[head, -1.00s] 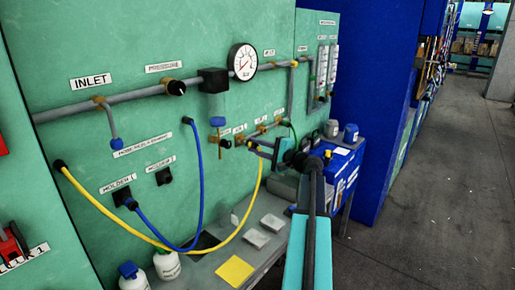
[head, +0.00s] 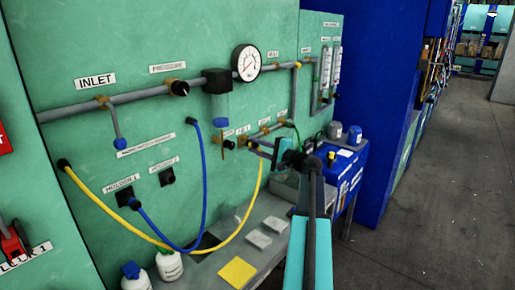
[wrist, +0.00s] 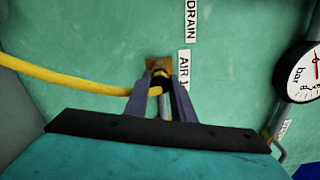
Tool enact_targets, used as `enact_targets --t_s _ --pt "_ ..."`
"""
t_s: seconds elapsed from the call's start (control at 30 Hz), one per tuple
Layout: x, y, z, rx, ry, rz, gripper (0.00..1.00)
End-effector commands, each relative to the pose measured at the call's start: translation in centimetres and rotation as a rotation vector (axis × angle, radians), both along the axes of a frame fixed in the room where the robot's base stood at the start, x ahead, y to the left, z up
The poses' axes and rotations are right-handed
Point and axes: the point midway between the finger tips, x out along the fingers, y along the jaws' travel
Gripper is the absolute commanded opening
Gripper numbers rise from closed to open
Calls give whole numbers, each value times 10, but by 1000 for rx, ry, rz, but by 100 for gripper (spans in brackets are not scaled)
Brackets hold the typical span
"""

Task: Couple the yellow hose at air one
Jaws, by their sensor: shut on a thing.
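The yellow hose (head: 188,247) hangs in a long loop from a black fitting at the left of the green panel to my gripper (head: 259,148). In the wrist view, my gripper (wrist: 160,88) is shut on the hose's free end, with the yellow hose (wrist: 75,78) leading off to the left. The end is in line with the brass port (wrist: 158,62) beside the "AIR" label (wrist: 183,68), whose number is partly cut off by a finger. The end looks to be at the port; I cannot tell whether it is seated, as the fingers hide the joint.
A blue hose (head: 204,185) loops down the panel to the holder socket. A pressure gauge (head: 247,62) and grey pipe sit above. The bench below holds white bottles, a yellow pad (head: 237,271) and grey blocks. A blue box (head: 345,170) stands right. The aisle at right is clear.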

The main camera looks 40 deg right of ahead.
Motion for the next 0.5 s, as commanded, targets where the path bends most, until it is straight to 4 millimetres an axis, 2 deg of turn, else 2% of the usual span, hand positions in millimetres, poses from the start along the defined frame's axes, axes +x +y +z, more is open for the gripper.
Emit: enact_targets --t_s 0.27,0.3,0.4,0.5 --pt "5 1 0 0 0 1 0" --pt "5 1 0 0 -1 1 26" --pt "5 1 0 0 0 1 43" --pt "5 1 0 0 0 1 44"
